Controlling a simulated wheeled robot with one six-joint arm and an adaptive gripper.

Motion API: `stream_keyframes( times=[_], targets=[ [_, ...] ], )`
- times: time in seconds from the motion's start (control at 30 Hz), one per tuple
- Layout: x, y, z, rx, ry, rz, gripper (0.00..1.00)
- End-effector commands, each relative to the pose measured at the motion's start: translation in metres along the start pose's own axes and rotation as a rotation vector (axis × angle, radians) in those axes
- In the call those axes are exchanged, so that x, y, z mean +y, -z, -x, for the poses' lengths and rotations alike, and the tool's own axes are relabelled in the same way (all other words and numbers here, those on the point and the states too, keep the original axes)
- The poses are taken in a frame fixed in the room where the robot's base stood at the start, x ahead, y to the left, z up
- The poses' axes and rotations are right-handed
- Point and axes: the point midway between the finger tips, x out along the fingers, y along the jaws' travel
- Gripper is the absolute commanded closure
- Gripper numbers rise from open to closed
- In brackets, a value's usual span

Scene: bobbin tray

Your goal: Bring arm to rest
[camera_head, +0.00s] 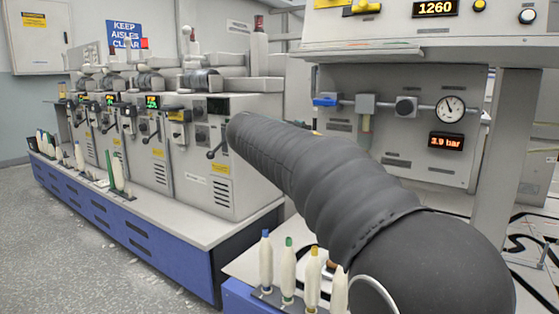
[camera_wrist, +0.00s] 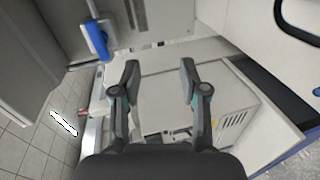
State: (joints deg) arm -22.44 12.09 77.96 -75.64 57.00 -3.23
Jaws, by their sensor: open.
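My gripper (camera_wrist: 159,76) shows in the wrist view with its two dark fingers apart and nothing between them. Beyond the fingers lie pale machine panels, and no bobbin is near the fingertips. In the head view my arm, in a ribbed black sleeve, reaches from the lower right up toward the left. The gripper itself is hidden in that view. Several white bobbins stand upright in a dark tray (camera_head: 268,297) at the lower middle. One has a blue tip (camera_head: 266,260), one a green tip (camera_head: 288,272) and one a yellow tip (camera_head: 313,280). My arm partly hides the tray's right side.
A row of grey machines (camera_head: 220,160) stands on a blue-fronted bench (camera_head: 120,225) at left, with more bobbins along its edge. A panel with a pressure gauge (camera_head: 450,109) and a blue-handled valve (camera_head: 326,101) stands behind my arm. The floor (camera_head: 60,260) at lower left is clear.

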Motion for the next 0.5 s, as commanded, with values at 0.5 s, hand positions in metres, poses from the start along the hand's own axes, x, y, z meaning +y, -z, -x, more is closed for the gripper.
stream_keyframes(
  times=[0.5],
  targets=[
    [-0.204,-0.17,0.119,-0.181,0.801,-0.438,0.56]
  ],
)
